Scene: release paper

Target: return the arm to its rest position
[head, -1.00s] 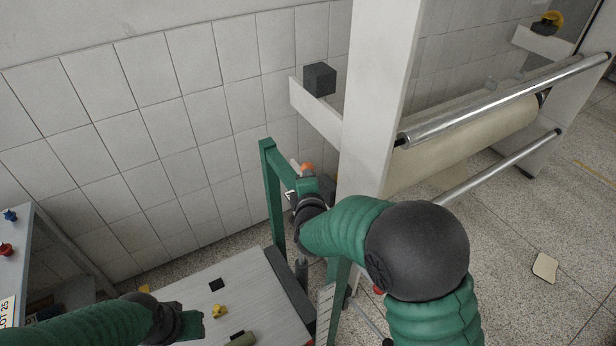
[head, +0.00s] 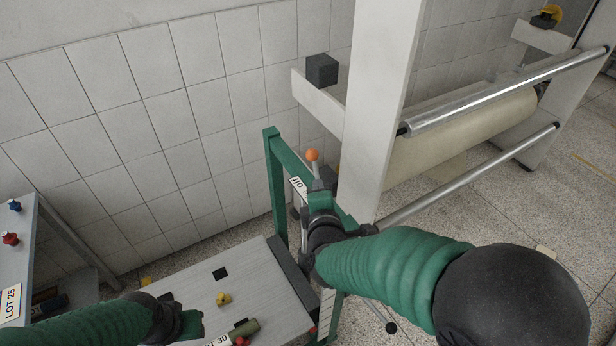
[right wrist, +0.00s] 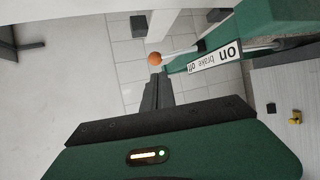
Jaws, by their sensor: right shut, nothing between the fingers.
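My right arm (head: 395,265) reaches in from the lower right, its dark elbow at the right edge of the head view. Its gripper (head: 327,178) is by the green frame, just below the orange-knobbed lever (head: 312,156). In the right wrist view the dark fingers (right wrist: 156,92) are together and empty. The orange knob (right wrist: 155,59) appears beyond their tips; contact cannot be judged. My left gripper (head: 185,325) is low at the left, over the grey table; its fingers are not clear.
A green frame (head: 274,185) carries an on/off brake label (right wrist: 215,59). A white post (head: 375,110) and a paper roll (head: 460,130) stand beyond. The grey table (head: 190,285) holds a yellow piece (head: 223,299) and an olive cylinder (head: 240,332). A side shelf (head: 22,255) is at left.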

